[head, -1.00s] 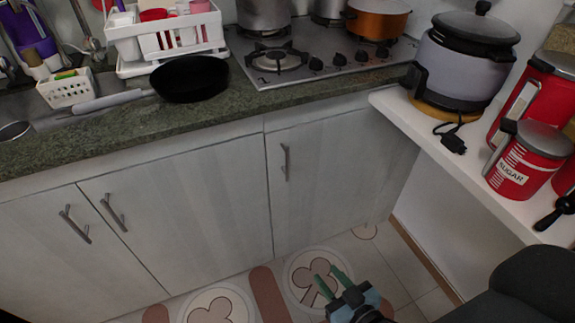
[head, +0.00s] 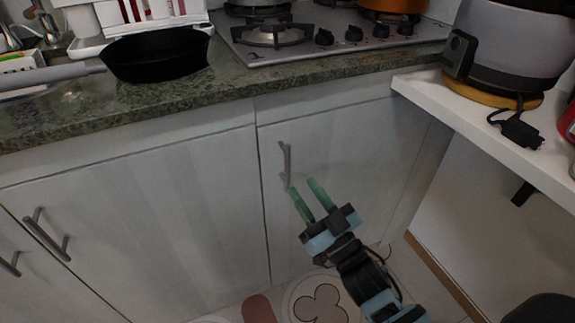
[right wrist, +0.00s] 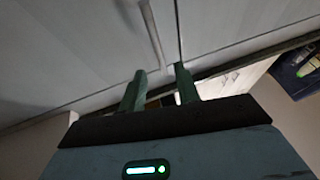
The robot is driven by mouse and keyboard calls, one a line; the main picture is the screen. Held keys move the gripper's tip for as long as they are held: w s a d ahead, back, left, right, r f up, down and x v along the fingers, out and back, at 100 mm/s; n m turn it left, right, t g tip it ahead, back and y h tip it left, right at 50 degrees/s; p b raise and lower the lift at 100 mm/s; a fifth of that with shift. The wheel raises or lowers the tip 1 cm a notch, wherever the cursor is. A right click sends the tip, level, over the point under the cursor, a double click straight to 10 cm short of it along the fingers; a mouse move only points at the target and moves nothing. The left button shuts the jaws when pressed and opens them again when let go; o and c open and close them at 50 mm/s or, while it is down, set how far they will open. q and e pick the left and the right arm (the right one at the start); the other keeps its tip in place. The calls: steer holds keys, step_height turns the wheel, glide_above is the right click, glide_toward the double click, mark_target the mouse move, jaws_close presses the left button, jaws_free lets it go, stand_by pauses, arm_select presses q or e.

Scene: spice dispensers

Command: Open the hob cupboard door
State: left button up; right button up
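The hob cupboard door (head: 345,165) is a pale grey wood panel under the hob, and it looks shut. Its vertical bar handle (head: 284,165) is near the door's left edge. My right gripper (head: 306,190) is open and empty, its two green fingers pointing up toward the handle's lower end. In the head view the fingertips lie just below the handle; whether they touch it I cannot tell. In the right wrist view the handle (right wrist: 152,35) runs down from the top, and my right gripper (right wrist: 160,70) shows both fingers apart. My left gripper is not in view.
The green stone counter (head: 120,110) carries a black frying pan (head: 157,52) and the hob (head: 335,38). A white shelf (head: 490,135) with a cooker (head: 510,45) juts out on the right. Another cupboard door (head: 130,215) with its own handle is on the left.

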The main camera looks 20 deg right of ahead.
mark_target(289, 168)
steer(key=shift+b+x, duration=0.5)
steer(key=shift+x, duration=3.25)
jaws_close()
